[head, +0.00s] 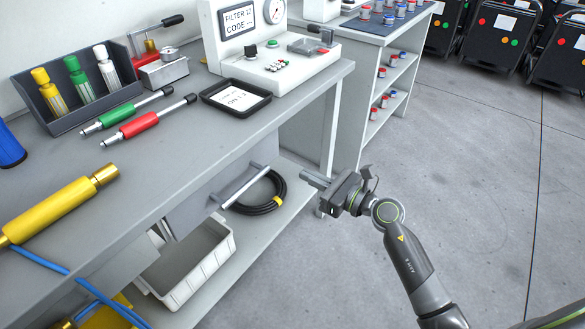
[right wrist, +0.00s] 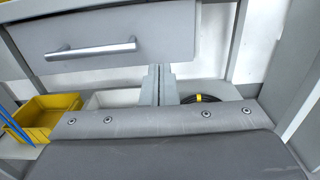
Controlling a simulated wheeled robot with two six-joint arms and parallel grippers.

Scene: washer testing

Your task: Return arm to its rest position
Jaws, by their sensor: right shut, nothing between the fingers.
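My right arm reaches in from the lower right of the head view. Its gripper (head: 316,180) is in front of the workbench, below the bench top and near the drawer side. In the right wrist view its two fingers (right wrist: 158,84) are together with nothing between them. A grey drawer (right wrist: 110,40) with a bar handle (right wrist: 90,49) is ahead of it, and the fingers appear apart from the handle. My left gripper does not show in either view.
The workbench top (head: 170,150) carries a yellow cylinder (head: 62,208), red and green tools, a black tray (head: 236,99) and a test unit (head: 270,60). A white bin (head: 195,275) and a coiled black hose (head: 270,195) are on the lower shelf. Open floor (head: 470,180) lies right.

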